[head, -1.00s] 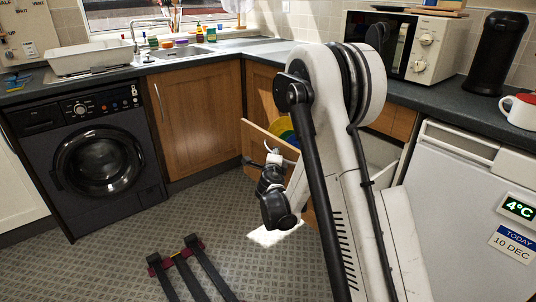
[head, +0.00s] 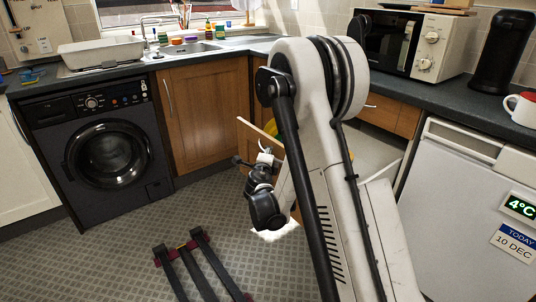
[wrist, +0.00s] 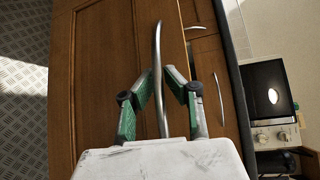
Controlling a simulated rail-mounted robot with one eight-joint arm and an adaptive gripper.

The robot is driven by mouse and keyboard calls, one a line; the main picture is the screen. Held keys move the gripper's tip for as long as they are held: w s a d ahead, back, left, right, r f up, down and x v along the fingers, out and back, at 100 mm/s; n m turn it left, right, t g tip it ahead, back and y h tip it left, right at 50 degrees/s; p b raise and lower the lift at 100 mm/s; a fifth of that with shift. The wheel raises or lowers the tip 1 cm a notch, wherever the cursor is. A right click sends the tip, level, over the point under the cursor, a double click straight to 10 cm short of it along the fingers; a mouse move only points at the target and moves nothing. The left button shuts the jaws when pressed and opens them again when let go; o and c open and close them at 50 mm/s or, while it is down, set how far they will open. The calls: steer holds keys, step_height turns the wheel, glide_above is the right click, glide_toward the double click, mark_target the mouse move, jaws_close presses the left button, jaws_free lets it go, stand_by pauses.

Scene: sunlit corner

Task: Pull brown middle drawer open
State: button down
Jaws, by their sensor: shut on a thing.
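The brown wooden drawer (wrist: 100,75) fills the middle of the wrist view, with a long curved silver handle (wrist: 158,60). My gripper (wrist: 157,80) has its two green fingers on either side of this handle and is shut on it. My arm hides much of the drawer and the cabinet there. The fingertips are too small to make out in the head view.
More brown fronts with silver handles (wrist: 220,98) lie beside the drawer in the wrist view. A brown cupboard door (head: 205,110) and a black washing machine (head: 108,150) stand left. A white fridge (head: 470,200) stands right.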

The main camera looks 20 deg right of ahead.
steer(key=c, duration=1.7)
jaws_free()
steer(key=shift+c, duration=0.2)
steer(key=shift+r, duration=0.15)
